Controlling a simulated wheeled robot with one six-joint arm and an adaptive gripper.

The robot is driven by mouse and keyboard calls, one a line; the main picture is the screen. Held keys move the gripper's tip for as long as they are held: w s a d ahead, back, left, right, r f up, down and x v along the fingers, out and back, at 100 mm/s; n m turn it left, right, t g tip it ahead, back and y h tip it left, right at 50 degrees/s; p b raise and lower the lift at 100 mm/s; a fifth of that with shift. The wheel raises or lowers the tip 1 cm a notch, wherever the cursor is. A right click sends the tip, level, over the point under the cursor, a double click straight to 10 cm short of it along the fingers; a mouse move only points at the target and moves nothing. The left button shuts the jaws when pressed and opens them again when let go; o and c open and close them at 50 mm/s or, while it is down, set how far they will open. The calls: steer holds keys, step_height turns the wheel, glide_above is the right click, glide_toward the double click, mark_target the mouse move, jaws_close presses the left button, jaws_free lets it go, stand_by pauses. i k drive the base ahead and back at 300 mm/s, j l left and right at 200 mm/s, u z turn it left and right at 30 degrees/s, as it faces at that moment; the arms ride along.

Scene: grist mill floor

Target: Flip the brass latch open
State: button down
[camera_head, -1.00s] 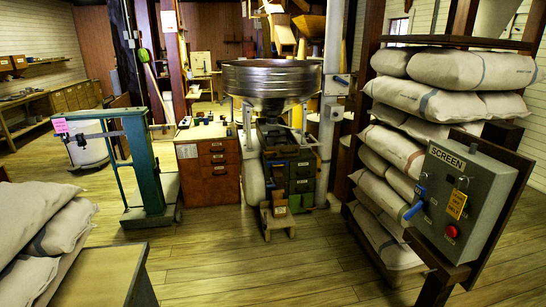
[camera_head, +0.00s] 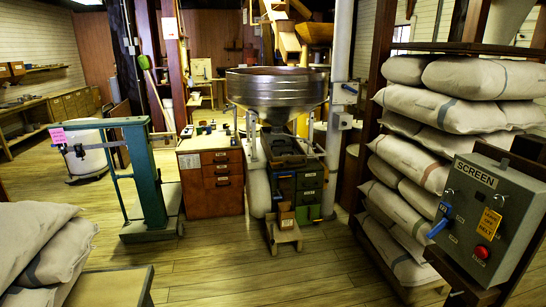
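I cannot make out a brass latch for certain in this view. A grey control box labelled SCREEN (camera_head: 474,180) stands on a dark post at the right. Its face carries a blue-handled lever (camera_head: 438,228), a yellow tag (camera_head: 489,223), a red button (camera_head: 482,252) and small metal fittings too small to identify. My gripper is not in view.
A green platform scale (camera_head: 147,180) stands at left. Sacks fill a rack (camera_head: 405,285) at right and lie at lower left (camera_head: 40,242). The plank floor between (camera_head: 225,270) is clear.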

mark_target(277, 165)
steer(key=i+u, duration=0.4)
steer(key=i, duration=1.35)
steer(key=i+j+z, duration=0.1)
steer(key=i, duration=1.65)
steer(key=i+j+z, duration=0.1)
steer(key=i+z, duration=0.15)
steer(key=i, duration=0.3)
steer(key=i+j+z, duration=0.2)
steer(key=i, duration=0.3)
